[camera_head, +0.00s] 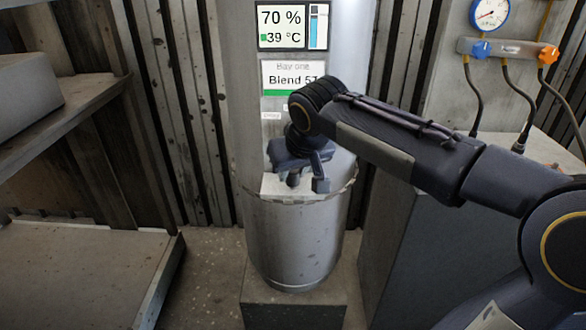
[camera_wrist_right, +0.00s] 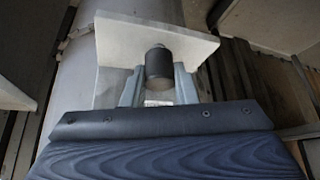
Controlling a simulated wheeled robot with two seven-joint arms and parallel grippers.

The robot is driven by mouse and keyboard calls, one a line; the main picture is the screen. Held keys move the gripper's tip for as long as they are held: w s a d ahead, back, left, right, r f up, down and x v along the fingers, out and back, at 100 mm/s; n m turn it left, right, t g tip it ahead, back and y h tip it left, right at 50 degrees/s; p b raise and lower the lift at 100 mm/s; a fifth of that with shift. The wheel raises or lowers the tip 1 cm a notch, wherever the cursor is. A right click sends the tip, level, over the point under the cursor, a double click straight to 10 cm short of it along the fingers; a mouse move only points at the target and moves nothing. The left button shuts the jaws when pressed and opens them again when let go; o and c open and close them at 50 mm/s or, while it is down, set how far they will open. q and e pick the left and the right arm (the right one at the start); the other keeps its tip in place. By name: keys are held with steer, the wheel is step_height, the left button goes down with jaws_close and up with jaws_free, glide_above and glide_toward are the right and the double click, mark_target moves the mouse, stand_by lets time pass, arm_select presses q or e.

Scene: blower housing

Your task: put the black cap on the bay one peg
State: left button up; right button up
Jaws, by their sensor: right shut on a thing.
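My right gripper (camera_head: 304,178) is in front of the bay one cylinder (camera_head: 300,235), just below its label. In the right wrist view its two fingers (camera_wrist_right: 158,80) are shut on the black cap (camera_wrist_right: 159,67), a short dark cylinder with a lighter top end. A pale plate (camera_wrist_right: 187,42) lies right by the cap; it also shows beside the gripper in the head view (camera_head: 273,185). I cannot make out the peg, nor whether the cap touches the plate. My left gripper is not in view.
The bay one label (camera_head: 293,78) and a screen reading 70 % and 39 °C are on the cylinder above. Shelves (camera_head: 70,270) stand at the left. A grey cabinet (camera_head: 400,240) with a gauge (camera_head: 489,14), valves and hoses above it stands at the right.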

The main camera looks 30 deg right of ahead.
steer(key=shift+f, duration=0.5)
steer(key=o, duration=1)
steer(key=p+v, duration=0.2)
steer(key=v, duration=0.5)
steer(key=shift+s+r, duration=0.15)
steer(key=shift+r, duration=0.25)
